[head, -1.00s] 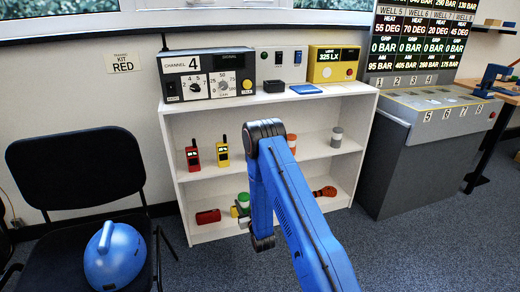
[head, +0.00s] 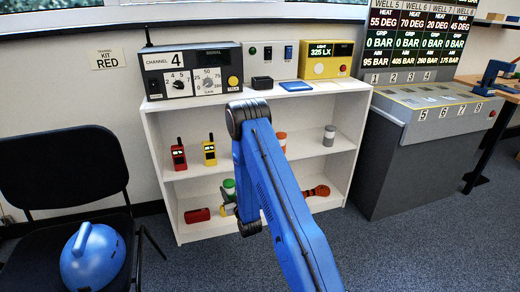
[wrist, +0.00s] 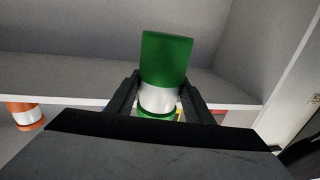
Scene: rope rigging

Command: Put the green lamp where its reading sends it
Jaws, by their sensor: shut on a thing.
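The green lamp (wrist: 166,60) is a cylinder with a green top, a white band and green below. My gripper (wrist: 160,92) is shut on it, with one dark finger on each side in the wrist view. In the head view the lamp (head: 229,187) shows in front of the lower shelf, just left of my blue arm. My arm hides most of the gripper there. A yellow meter (head: 318,70) on top of the shelf unit reads "LIGHT 325 LX".
The white shelf unit (head: 158,180) holds red (head: 178,155) and yellow (head: 209,151) radios, a grey-and-white cylinder (head: 329,136), a red cylinder (head: 197,215) and an orange-red item (head: 317,191). A chair (head: 60,170) with a blue helmet (head: 92,258) stands left; a grey console (head: 420,150) stands right.

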